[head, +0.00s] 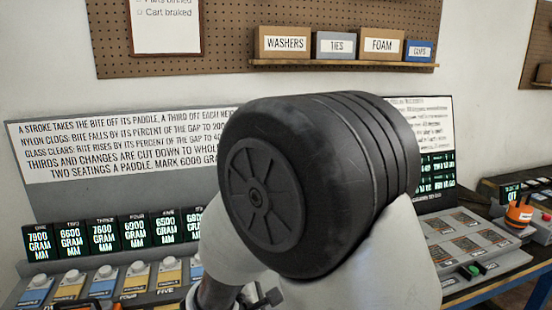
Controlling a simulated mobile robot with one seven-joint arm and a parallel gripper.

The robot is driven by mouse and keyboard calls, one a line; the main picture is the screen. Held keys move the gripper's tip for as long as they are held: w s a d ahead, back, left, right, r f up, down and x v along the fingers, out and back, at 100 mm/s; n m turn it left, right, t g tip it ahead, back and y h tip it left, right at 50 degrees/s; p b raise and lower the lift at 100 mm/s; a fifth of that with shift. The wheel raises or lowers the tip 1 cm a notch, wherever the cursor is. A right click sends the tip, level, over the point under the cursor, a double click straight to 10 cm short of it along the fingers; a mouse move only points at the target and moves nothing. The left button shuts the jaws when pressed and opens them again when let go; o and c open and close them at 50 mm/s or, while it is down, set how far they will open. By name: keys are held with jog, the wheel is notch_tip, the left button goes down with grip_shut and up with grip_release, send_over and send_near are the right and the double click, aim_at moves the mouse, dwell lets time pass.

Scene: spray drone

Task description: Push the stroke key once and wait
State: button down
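A sloping grey console stands below the sign board (110,145), which carries text about strokes and paddles. Its row of lit displays (73,238) reads 7900, 6600, 7600, 6900 and 6500 gram mm, with one more partly covered. Below them are pale knobs and blue and yellow labels (170,278). I cannot tell which control is the stroke key. My arm covers the middle of the view.
A shelf on the pegboard (220,40) holds boxes marked washers (285,42), ties (336,45), foam (381,46) and clips. An orange and black object (519,214) stands at the right on a bench. Lit displays show behind my arm at the right.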

jog(key=shift+f+b, duration=0.45)
jog(key=shift+b, duration=0.05)
dwell(0.3)
jog(key=shift+r, duration=0.1)
jog(key=shift+r+p, duration=0.7)
jog(key=shift+r, duration=0.25)
notch_tip(320, 180, up, 6)
jog(key=p, duration=0.4)
dwell(0.5)
